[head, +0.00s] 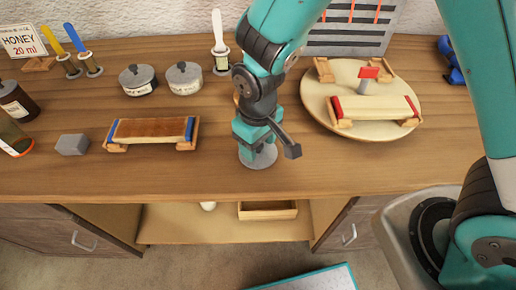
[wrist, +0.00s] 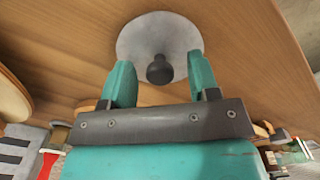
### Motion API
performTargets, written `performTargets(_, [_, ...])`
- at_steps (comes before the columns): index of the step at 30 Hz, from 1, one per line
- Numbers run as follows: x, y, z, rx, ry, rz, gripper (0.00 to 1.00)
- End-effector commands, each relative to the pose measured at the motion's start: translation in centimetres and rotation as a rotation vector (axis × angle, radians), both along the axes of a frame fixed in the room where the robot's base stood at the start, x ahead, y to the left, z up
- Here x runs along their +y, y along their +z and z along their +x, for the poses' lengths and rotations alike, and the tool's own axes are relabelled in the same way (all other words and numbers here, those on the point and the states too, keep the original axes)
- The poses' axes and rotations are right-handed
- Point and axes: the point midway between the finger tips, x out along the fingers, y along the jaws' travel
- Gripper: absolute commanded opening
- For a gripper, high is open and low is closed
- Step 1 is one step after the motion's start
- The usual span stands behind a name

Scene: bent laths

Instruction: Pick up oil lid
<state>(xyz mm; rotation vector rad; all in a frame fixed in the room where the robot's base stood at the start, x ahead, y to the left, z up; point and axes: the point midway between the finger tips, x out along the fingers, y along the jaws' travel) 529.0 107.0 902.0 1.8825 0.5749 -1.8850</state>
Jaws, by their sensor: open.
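The lid is a round grey disc with a dark knob. It lies flat on the wooden worktop, and in the wrist view the lid (wrist: 160,27) fills the top middle. In the head view only part of the lid (head: 265,160) shows beneath my gripper (head: 258,148). In the wrist view my gripper (wrist: 160,72) is open, with one teal finger on each side of the knob (wrist: 159,70). A gap shows between each finger and the knob. I cannot tell the exact height of the fingertips above the lid.
A bent lath with blue ends (head: 150,131) and a grey block (head: 72,144) lie to the left. Two lidded grey pots (head: 138,80) (head: 184,78) stand behind. A round board (head: 313,98) with a red-ended lath (head: 375,109) is at right. The front worktop is clear.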

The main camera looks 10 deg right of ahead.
Motion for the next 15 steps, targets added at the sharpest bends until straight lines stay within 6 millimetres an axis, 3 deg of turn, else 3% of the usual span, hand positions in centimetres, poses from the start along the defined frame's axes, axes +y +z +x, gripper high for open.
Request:
performTargets(8, [0.0, -0.41, 0.04, -0.002, -0.001, 0.001, 0.55])
performTargets(15, [0.0, -0.39, 0.04, -0.001, -0.001, 0.001, 0.04])
